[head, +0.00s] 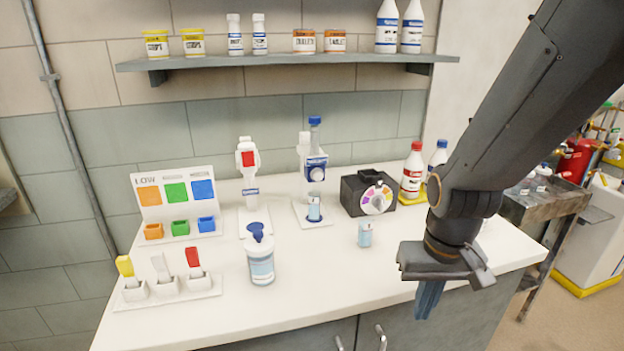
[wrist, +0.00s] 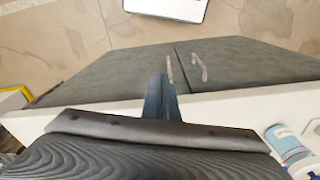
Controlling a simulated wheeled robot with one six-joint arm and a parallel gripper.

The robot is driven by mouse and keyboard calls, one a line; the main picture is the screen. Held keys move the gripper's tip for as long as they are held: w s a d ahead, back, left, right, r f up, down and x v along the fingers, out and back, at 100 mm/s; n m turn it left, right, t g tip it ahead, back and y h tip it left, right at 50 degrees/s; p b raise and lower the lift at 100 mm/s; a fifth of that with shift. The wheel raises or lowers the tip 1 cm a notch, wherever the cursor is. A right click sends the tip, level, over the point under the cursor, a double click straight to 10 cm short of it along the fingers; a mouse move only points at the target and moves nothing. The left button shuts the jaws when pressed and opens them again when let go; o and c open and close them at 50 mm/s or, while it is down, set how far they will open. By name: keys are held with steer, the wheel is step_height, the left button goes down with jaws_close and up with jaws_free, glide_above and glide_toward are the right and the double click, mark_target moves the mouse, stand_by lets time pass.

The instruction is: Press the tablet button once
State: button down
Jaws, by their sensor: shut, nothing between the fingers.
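A white dispenser (head: 303,150) with a blue front panel stands at the back middle of the counter in the head view. A pale round button (head: 316,174) sits on its panel, and a small blue-labelled cup (head: 314,207) stands on its base. The labels are too small to read, so I cannot tell for certain that this is the tablet button. My gripper (head: 428,300) is shut and empty, pointing down by the counter's front edge, well to the right of and nearer than the dispenser. Its fingers also show in the wrist view (wrist: 159,95); the dispenser does not.
On the counter (head: 330,265) stand a pump bottle (head: 261,262), a small vial (head: 365,234), a black box with a colour wheel (head: 375,198), a white stand with a red part (head: 249,170), colour bins (head: 180,228) and coloured levers (head: 165,285). A shelf (head: 290,62) hangs above.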

mark_target(318, 176)
steer(key=w+a+r+n+t+h, duration=0.1)
steer(key=w+a+r+n+t, duration=0.4)
steer(key=w+a+n, duration=0.3)
steer(key=w+a+r+n+t+h+p, duration=0.1)
steer(key=w+a+r+n+t+h, duration=0.1)
steer(key=w+a+r+n+t, duration=0.3)
steer(key=w+a+r+n, duration=0.2)
steer(key=w+a, duration=0.1)
steer(key=shift+w+a+n+h+p, duration=0.2)
steer(key=shift+w+n+h+p, duration=0.1)
steer(key=shift+w+n, duration=0.1)
steer(key=w+a, duration=0.2)
steer(key=w, duration=0.6)
steer(key=shift+w+a+p, duration=0.2)
steer(key=shift+p, duration=0.2)
